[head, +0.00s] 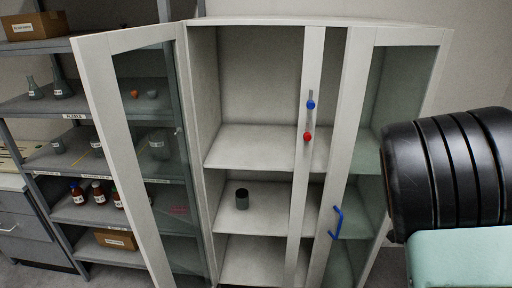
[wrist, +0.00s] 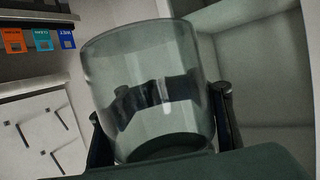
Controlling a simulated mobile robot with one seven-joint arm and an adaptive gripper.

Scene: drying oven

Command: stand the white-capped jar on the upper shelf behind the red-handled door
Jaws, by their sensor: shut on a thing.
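In the wrist view my gripper (wrist: 160,105) is shut on a clear grey-green glass jar (wrist: 145,62), with one dark finger on each side. No white cap can be made out on it. The head view shows the white cabinet (head: 260,22) with its left glass door (head: 98,100) swung open to the left. Its upper shelf (head: 258,145) is bare where visible. A red knob (head: 307,136) sits below a blue knob (head: 310,104) on the central upright. My gripper and the held jar are not visible in the head view.
A dark-topped jar (head: 242,199) stands on the shelf below. A grey rack (head: 50,103) with flasks, bottles and boxes stands left, behind the open door. My arm fills the right side.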

